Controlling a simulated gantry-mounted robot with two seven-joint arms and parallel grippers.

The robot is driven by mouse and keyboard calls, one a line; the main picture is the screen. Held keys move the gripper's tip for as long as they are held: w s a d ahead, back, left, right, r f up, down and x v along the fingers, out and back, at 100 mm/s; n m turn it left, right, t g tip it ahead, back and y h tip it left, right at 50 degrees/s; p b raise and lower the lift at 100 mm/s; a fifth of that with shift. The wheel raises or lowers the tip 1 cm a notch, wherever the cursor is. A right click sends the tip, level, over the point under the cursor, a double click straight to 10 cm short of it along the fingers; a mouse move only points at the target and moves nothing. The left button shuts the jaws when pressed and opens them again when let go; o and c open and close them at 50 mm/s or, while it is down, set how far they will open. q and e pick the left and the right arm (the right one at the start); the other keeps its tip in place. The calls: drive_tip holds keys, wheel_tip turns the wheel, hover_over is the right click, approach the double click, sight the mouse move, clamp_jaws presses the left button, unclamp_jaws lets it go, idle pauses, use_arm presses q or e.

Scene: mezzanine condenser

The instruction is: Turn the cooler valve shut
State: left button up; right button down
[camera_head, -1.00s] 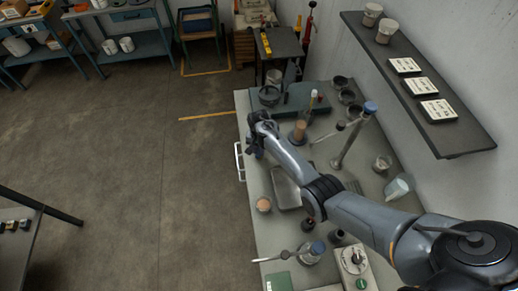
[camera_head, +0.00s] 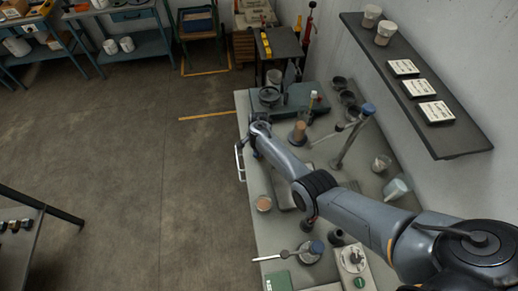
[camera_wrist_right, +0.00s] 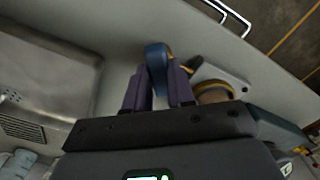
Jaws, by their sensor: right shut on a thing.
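A blue lever with a tan edge (camera_wrist_right: 156,54), which looks like the cooler valve's handle, stands near the bench's front edge in the right wrist view. My right gripper (camera_wrist_right: 158,72) is shut on it, with a dark purple finger on each side. The lower part of the lever is hidden by the fingers and gripper body. In the head view my right wrist (camera_head: 259,131) is over the bench's left edge and hides the valve. My left gripper is in neither current view.
A cork-topped cylinder (camera_head: 299,131) and a green-grey apparatus (camera_head: 300,97) stand close to the wrist. A sink (camera_wrist_right: 40,75) lies left in the wrist view. A metal rail (camera_head: 239,160) runs along the bench edge.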

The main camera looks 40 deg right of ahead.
drive_tip(key=m, duration=0.2)
drive_tip(key=shift+m, duration=0.4)
drive_tip(key=m+b, duration=0.1)
drive_tip(key=m, duration=0.2)
drive_tip(key=shift+m, duration=0.7)
drive_tip(key=c, duration=1)
unclamp_jaws()
drive_tip(key=shift+o, duration=0.2)
